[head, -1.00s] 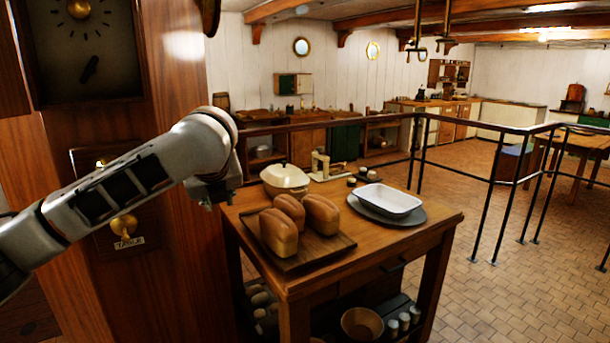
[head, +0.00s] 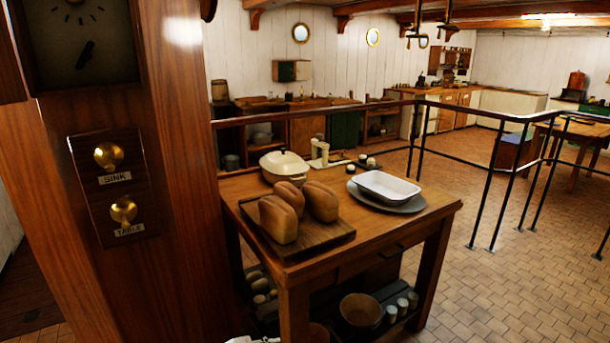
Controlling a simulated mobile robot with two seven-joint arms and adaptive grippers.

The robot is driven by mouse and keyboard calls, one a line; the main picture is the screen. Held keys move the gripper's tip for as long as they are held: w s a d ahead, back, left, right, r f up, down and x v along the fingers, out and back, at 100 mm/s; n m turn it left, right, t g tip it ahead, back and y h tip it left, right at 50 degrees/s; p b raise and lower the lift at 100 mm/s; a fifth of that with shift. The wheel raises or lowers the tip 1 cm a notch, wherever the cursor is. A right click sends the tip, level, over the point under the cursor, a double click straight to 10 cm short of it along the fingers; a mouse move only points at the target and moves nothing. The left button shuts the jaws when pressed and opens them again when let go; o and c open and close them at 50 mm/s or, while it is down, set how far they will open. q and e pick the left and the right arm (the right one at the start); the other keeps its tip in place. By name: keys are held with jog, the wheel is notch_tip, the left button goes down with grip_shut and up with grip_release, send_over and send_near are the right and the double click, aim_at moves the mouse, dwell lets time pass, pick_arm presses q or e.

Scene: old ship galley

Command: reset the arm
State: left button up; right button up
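Neither of my grippers shows clearly in the head view. A small pale piece at the bottom edge, left of the table's front leg, may be part of my arm; it is too cut off to tell. A dark panel (head: 113,187) on the wooden post carries two brass knobs. The upper knob (head: 108,156) is labelled SINK and the lower knob (head: 124,210) is labelled TABLE. Nothing touches either knob.
A wooden table (head: 405,232) holds three loaves on a board (head: 330,241), a lidded cream pot (head: 285,166) and a white dish (head: 387,187) on a grey plate. A dark railing (head: 462,112) runs behind it. Tiled floor (head: 520,285) at right is clear.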

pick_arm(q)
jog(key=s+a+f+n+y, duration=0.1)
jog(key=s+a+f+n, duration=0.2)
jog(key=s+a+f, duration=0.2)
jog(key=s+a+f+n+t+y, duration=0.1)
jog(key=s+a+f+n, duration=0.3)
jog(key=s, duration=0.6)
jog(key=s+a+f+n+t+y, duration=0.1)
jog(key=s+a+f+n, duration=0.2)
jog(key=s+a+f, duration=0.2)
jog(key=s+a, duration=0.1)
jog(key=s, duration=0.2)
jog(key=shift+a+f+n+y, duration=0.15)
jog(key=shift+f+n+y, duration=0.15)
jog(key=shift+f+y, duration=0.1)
